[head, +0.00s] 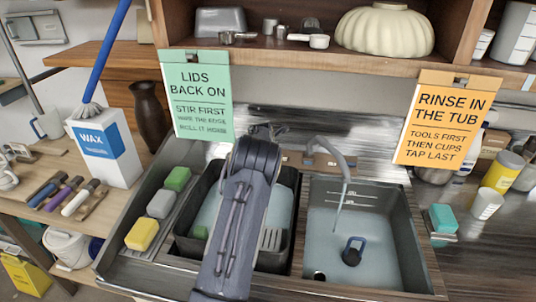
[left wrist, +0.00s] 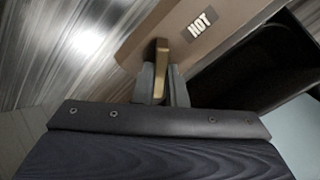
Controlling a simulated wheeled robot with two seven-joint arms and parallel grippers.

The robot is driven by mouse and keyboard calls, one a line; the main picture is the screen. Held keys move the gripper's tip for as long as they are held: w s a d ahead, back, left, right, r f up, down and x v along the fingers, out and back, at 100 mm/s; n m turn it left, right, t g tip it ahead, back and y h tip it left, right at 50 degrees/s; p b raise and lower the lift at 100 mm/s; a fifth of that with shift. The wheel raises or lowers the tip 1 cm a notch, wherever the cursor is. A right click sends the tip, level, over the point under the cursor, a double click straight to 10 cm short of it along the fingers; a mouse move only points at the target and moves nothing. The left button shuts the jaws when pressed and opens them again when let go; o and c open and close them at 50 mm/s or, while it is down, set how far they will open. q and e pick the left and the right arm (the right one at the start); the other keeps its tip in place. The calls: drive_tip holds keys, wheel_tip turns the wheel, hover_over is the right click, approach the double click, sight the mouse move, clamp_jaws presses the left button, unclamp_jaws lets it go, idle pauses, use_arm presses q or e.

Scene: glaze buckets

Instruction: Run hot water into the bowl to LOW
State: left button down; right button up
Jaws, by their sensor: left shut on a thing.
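The sink's right bowl (head: 409,240) is grey, with level marks (head: 365,198) on its back wall. Blue-grey water seems to cover its floor; its exact level against the marks is hard to read. The curved tap spout (head: 338,160) hangs over this bowl, and a thin stream (head: 337,220) seems to fall from it. A dark stopper with a blue ring (head: 352,251) is in the bowl. In the left wrist view my left gripper (left wrist: 161,84) is shut on a brass tap handle (left wrist: 161,58) beside the HOT label (left wrist: 199,23). In the head view my arm hides much of it.
A dark tub (head: 286,225) fills the left bowl, partly behind my arm. Sponges (head: 160,204) lie on the left ledge. A green sign (head: 196,95) and an orange sign (head: 440,117) hang from the shelf above. A WAX box (head: 103,150) stands at left, bottles (head: 503,172) at right.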

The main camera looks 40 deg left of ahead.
use_arm(q)
drive_tip(key=shift+n+p, duration=0.65)
drive_tip(key=shift+n, duration=1.55)
drive_tip(key=c, duration=1.5)
unclamp_jaws()
drive_tip(key=shift+o, duration=0.2)
drive_tip(key=shift+r, duration=0.1)
drive_tip(key=b+v, duration=0.1)
drive_tip(key=v, duration=0.6)
drive_tip(key=shift+s+d+r+b, duration=0.2)
drive_tip(key=shift+s+b, duration=0.05)
drive_tip(key=shift+b, duration=0.1)
